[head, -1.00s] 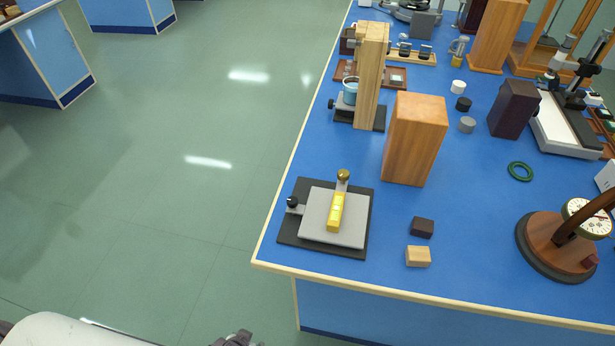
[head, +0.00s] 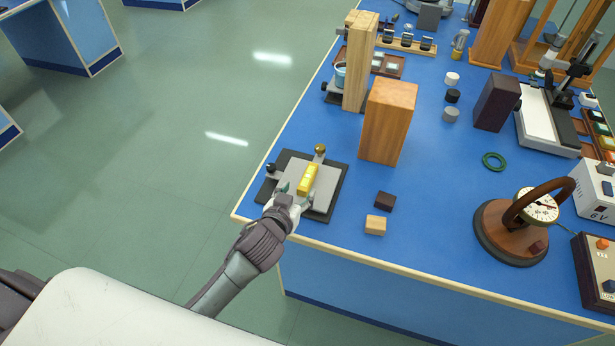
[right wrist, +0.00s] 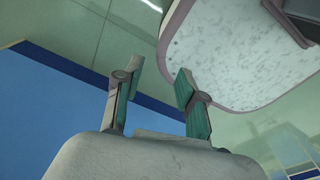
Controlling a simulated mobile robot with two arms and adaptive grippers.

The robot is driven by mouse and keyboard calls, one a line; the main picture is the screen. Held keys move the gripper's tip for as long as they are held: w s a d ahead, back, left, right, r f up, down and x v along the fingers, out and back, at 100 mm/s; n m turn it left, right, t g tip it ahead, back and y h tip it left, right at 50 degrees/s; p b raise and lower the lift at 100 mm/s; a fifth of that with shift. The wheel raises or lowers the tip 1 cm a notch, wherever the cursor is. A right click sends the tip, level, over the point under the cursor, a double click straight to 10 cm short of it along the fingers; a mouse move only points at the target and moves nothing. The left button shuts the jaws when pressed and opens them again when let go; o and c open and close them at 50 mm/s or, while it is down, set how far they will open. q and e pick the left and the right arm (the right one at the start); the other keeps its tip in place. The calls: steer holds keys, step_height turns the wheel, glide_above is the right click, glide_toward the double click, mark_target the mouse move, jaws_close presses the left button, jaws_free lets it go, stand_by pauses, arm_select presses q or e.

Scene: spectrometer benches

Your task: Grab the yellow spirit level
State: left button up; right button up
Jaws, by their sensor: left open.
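The yellow spirit level (head: 308,179) lies on a grey plate (head: 290,172) over a black base (head: 334,192), near the bench's front left corner. A brass knob (head: 320,149) stands at its far end. My left gripper (head: 296,193) is open at the near end of the level, with its fingers apart over the near part of the plate. The level is not held; I cannot tell whether a finger touches it. My right gripper (right wrist: 160,76) shows only in the right wrist view, open and empty, away from the bench top.
A tall wooden block (head: 388,120) stands behind and right of the plate. A dark small block (head: 385,200) and a light wooden block (head: 375,225) lie to its right. A round-based dial instrument (head: 510,235) stands farther right. Open floor lies left of the bench.

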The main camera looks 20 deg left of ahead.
mark_target(307, 178)
arm_select(q)
steer(key=x, duration=0.3)
steer(key=shift+p+x, duration=0.65)
steer(key=shift+x, duration=2.05)
steer(key=shift+d+r, duration=0.1)
steer(key=shift+r, duration=0.1)
jaws_close()
